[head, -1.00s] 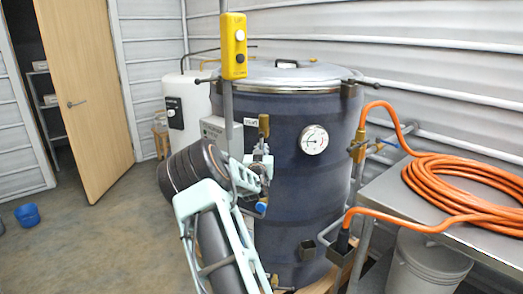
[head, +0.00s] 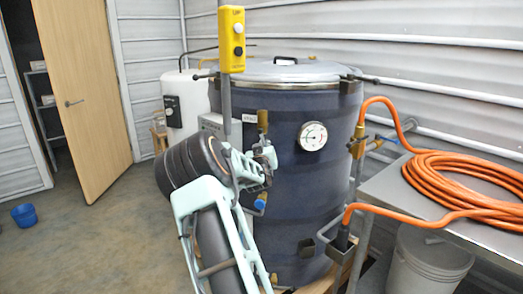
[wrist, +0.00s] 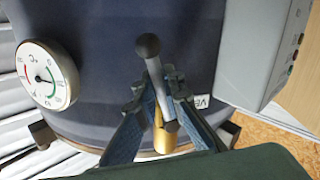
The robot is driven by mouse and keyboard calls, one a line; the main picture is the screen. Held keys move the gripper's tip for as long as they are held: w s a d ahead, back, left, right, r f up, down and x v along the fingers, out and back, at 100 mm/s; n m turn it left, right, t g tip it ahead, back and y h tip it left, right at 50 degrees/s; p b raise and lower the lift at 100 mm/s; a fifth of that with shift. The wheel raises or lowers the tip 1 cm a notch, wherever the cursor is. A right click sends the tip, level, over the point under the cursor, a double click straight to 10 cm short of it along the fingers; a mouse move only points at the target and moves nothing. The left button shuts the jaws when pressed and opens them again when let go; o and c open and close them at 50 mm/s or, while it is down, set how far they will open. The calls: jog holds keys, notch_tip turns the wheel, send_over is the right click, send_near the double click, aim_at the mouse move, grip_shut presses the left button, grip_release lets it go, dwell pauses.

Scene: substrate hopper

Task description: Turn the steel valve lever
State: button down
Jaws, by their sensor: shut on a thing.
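The steel valve lever (wrist: 154,72) is a grey rod with a dark ball knob at its end, in the middle of the wrist view. It sits by a brass valve part (wrist: 172,139) on the side of the dark blue tank (head: 330,190). My gripper (wrist: 158,92) is shut on the lever, with one finger on each side of the rod and the knob sticking out beyond the fingertips. In the head view my gripper (head: 266,160) is at the tank's front left, beside an upright brass fitting (head: 262,121). My arm and gripper hide the lever there.
A round dial gauge (head: 313,136) is on the tank. A yellow button box (head: 231,39) hangs on a pole in front. A grey box (wrist: 246,50) is close beside the lever. An orange hose (head: 450,180) lies on the steel table (head: 390,197) at right. Floor at left is mostly clear.

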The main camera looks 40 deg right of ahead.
jog(key=n+b, duration=0.1)
jog(key=s+d+n, duration=0.1)
jog(key=n, duration=0.1)
jog(key=shift+s+r+g+b, duration=0.15)
jog(key=shift+r+g+b, duration=0.2)
jog(key=shift+g+b, duration=0.05)
jog(key=shift+s+d+r+n+g+h+b, duration=0.25)
jog(key=shift+r+n+g+b, duration=0.4)
jog(key=shift+n, duration=1)
jog(key=shift+s+d+r+n+g+h+b, duration=0.1)
jog(key=shift+s+d+r+n+g+b, duration=0.25)
jog(key=shift+r+n, duration=0.95)
jog(key=shift+s+d+r+n+g+h+b, duration=0.15)
jog(key=shift+s+r+n+g+b, duration=0.4)
jog(key=shift+n, duration=1.4)
jog(key=shift+w+t, duration=0.2)
jog(key=shift+t, duration=0.05)
jog(key=c, duration=2)
grip_release()
jog(key=shift+f, duration=0.1)
jog(key=shift+c, duration=0.2)
jog(key=v, duration=1.2)
